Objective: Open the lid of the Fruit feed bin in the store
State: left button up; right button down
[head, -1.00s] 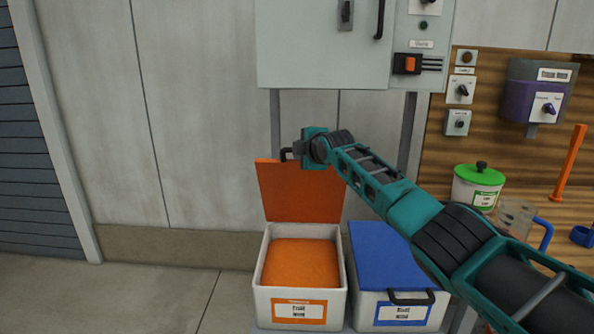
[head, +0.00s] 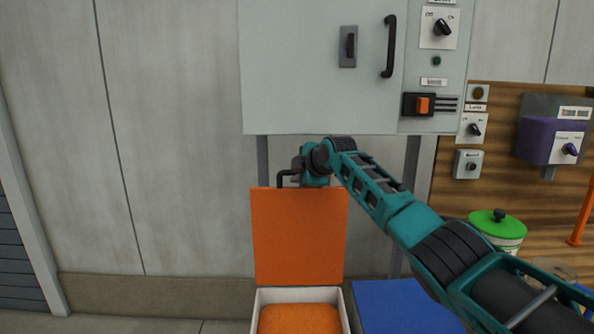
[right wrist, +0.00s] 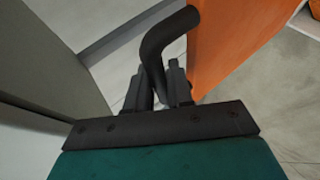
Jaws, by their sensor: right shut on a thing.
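The orange lid (head: 298,238) stands upright at the back of a white bin (head: 343,296), which is open and shows orange contents (head: 300,321). The front of this bin and its label are out of the head view. My right gripper (head: 289,178) is at the lid's top edge, shut on the lid's black handle (head: 283,176). In the right wrist view, the fingers (right wrist: 159,85) close around the bent black handle (right wrist: 160,48), beside the orange lid (right wrist: 228,40). My left gripper is not in view.
A blue lid (head: 400,306) lies closed to the right. A grey cabinet (head: 310,80) hangs just above my right gripper. A green-lidded tub (head: 497,228) and wall switches are at the right. The wall on the left is bare.

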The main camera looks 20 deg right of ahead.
jog(key=shift+w+f, duration=0.15)
jog(key=shift+w, duration=0.05)
dwell(0.3)
jog(key=c, duration=1.2)
grip_release()
jog(key=shift+o, duration=0.5)
